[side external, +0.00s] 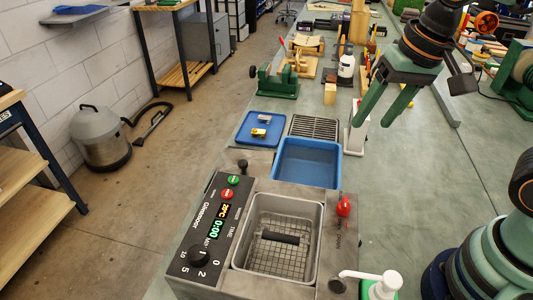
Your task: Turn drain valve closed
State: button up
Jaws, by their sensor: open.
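The drain valve has a red knob (344,207) on the right rim of the grey cleaning tank (313,245). Lettering is printed on the rim beside it, too small to read surely. My gripper (372,124) has green fingers that point down, spread apart with nothing between them. It hangs behind and above the red knob, clear of it. The tank holds a wire mesh basket (282,255) with a dark handle.
The control panel (213,225) with buttons and a dial is left of the basin. A blue tub (307,165), drain grille (314,127) and blue tray (250,133) lie behind. Bench right of the knob is clear.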

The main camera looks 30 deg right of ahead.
aim_at(345, 201)
jog(key=s+a+m+g, duration=0.3)
jog(key=a+m+g, duration=0.1)
jog(key=a+m, duration=0.4)
jog(key=shift+n+h, duration=0.4)
jog(key=shift+h, duration=0.1)
jog(key=f, duration=1.2)
jog(key=shift+s+a+f, duration=0.1)
jog(key=shift+s+f, duration=0.15)
jog(key=shift+s, duration=0.15)
grip_shut()
